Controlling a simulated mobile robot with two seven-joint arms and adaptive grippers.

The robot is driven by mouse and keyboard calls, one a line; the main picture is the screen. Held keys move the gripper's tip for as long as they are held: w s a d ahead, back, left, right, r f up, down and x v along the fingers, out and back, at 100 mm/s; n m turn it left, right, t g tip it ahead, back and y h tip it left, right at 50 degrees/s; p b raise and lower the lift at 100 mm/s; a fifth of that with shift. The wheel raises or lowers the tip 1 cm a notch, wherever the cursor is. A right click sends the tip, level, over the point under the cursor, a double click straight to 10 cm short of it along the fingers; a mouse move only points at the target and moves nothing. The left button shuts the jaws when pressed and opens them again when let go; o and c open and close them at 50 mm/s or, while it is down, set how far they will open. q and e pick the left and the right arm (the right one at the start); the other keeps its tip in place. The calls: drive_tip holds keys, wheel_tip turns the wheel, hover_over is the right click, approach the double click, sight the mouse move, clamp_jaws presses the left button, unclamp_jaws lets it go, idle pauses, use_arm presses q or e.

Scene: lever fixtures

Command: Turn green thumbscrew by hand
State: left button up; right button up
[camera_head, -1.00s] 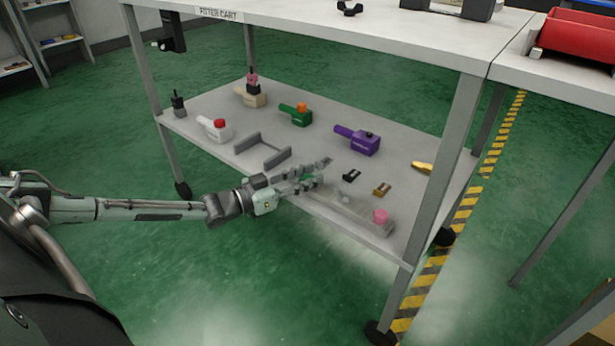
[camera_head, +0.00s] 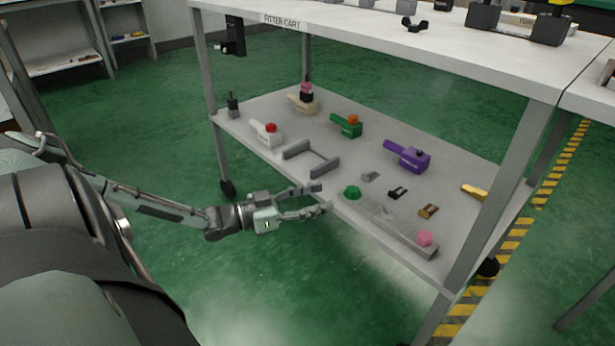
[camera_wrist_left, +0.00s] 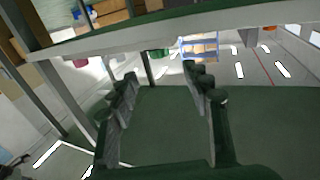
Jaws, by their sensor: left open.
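The green thumbscrew (camera_head: 352,192) is a small round knob at the left end of a grey bar (camera_head: 385,218) on the cart's lower shelf, near its front edge. A pink knob (camera_head: 424,238) is at the bar's other end. My left gripper (camera_head: 324,199) is open and empty, just left of the green thumbscrew and apart from it, with its fingers pointing toward the shelf edge. In the left wrist view, green shows (camera_wrist_left: 156,52) beyond the open fingers (camera_wrist_left: 160,76), on the shelf edge. My right gripper is not in view.
The lower shelf (camera_head: 330,210) also holds a grey U-shaped bracket (camera_head: 310,158), a purple fixture (camera_head: 408,156), a green fixture with an orange knob (camera_head: 346,126), a white one with a red knob (camera_head: 266,133) and small loose pieces. A cart leg (camera_head: 500,190) stands at right.

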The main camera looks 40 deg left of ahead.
use_arm(q)
drive_tip(key=shift+v, duration=1.25)
